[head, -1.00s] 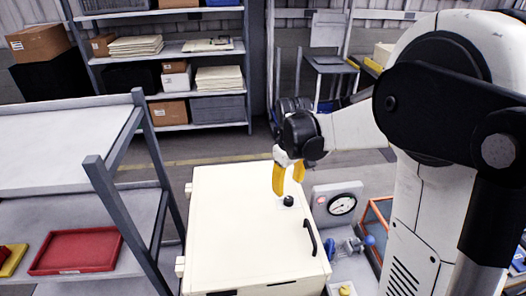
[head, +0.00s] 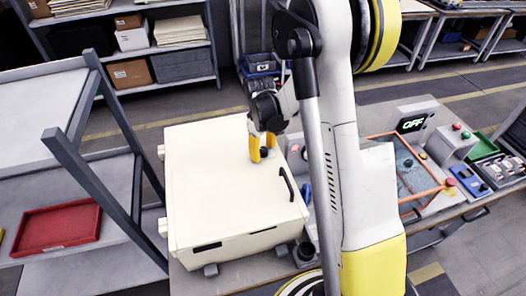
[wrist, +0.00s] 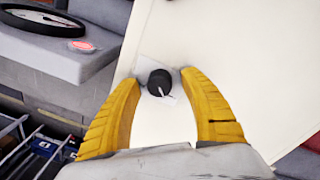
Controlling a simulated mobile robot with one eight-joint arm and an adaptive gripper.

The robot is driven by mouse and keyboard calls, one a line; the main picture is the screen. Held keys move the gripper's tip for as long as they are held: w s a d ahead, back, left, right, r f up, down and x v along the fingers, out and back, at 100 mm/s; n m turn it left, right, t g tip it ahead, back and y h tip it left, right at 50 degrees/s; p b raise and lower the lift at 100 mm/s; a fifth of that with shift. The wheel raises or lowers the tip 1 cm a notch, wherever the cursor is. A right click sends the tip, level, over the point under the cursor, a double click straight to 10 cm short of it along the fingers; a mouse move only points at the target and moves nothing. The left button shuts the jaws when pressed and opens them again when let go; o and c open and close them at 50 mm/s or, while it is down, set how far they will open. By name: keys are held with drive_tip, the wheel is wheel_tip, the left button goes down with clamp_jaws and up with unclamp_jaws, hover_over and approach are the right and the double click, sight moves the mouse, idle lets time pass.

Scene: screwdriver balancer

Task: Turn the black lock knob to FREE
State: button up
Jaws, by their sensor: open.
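The black lock knob (wrist: 159,80) is a small round knob on a light plate on top of the cream cabinet (wrist: 233,45). A pale pointer mark on it points toward the lower right in the wrist view. Any lettering by it is too small to read. My gripper (wrist: 161,84) has yellow fingers and is open, with one fingertip on each side of the knob. The right fingertip is very near it; I cannot tell whether they touch. In the head view, the gripper (head: 262,156) stands over the cabinet top, and its fingers flank the knob (head: 264,152).
A black bar handle (head: 287,184) stands on the cabinet near its right edge. A grey shelf rack with a red tray (head: 57,229) is at the left.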

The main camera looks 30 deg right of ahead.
clamp_jaws()
drive_tip(key=shift+f+m+b, duration=0.1)
drive_tip(key=shift+m+b, duration=0.2)
drive_tip(key=shift+m, duration=0.1)
drive_tip(key=m+b, duration=0.2)
drive_tip(key=m, duration=0.2)
drive_tip(key=m+b, duration=0.1)
drive_tip(key=m, duration=0.3)
drive_tip(key=shift+m+b, duration=0.3)
drive_tip(key=shift+b, duration=0.05)
drive_tip(key=m+b, duration=0.1)
drive_tip(key=m, duration=0.3)
drive_tip(key=shift+g, duration=0.3)
drive_tip(key=shift+m+b, duration=0.5)
drive_tip(key=shift+m, duration=1.7)
